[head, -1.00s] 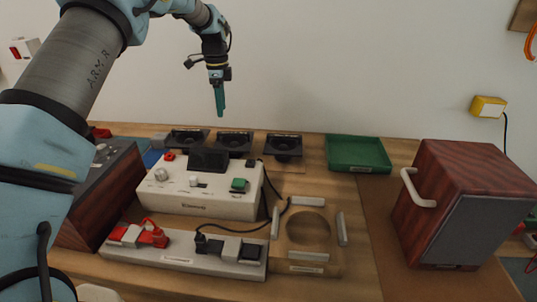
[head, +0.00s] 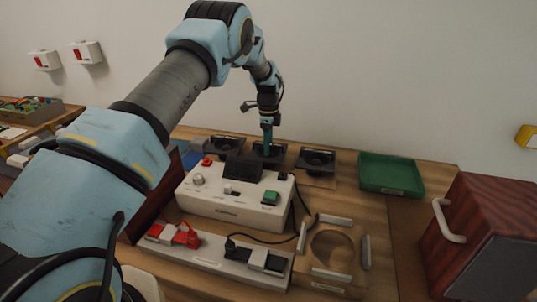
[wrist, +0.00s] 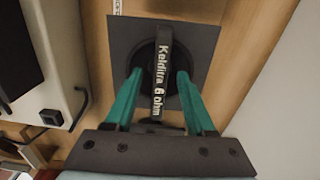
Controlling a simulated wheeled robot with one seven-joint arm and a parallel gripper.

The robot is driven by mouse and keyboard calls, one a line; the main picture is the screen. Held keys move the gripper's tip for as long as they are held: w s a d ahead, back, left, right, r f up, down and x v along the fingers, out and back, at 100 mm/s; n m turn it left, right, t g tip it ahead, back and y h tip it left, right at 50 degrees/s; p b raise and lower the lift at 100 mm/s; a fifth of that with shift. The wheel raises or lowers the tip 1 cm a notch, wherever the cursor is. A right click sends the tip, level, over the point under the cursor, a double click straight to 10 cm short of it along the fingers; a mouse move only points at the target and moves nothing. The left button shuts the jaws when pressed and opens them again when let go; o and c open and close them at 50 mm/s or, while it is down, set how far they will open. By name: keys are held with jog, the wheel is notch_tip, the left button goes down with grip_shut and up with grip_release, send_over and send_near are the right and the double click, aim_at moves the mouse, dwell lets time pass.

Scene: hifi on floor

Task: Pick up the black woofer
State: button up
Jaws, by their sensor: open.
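Three black woofers stand in a row at the back of the table: a left one (head: 226,144), a middle one (head: 274,153) and a right one (head: 316,160). My gripper (head: 268,151) points down at the middle woofer. In the wrist view this woofer (wrist: 201,40) has a square black plate, a round centre and a raised bar lettered "Kelditra 6 ohm". My gripper (wrist: 159,76) is open, with one teal finger on each side of that bar. I see a gap between the bar and each finger. Whether the fingertips touch the plate cannot be told.
A white control box (head: 230,195) stands just in front of the woofers. A green tray (head: 391,177) is at the back right. A wooden speaker cabinet (head: 485,230) stands at the right, and a wooden jig (head: 335,262) lies in front.

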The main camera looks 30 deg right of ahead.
jog(key=shift+f, duration=0.35)
jog(key=shift+f+b, duration=0.25)
jog(key=shift+b, duration=0.05)
dwell(0.4)
grip_shut()
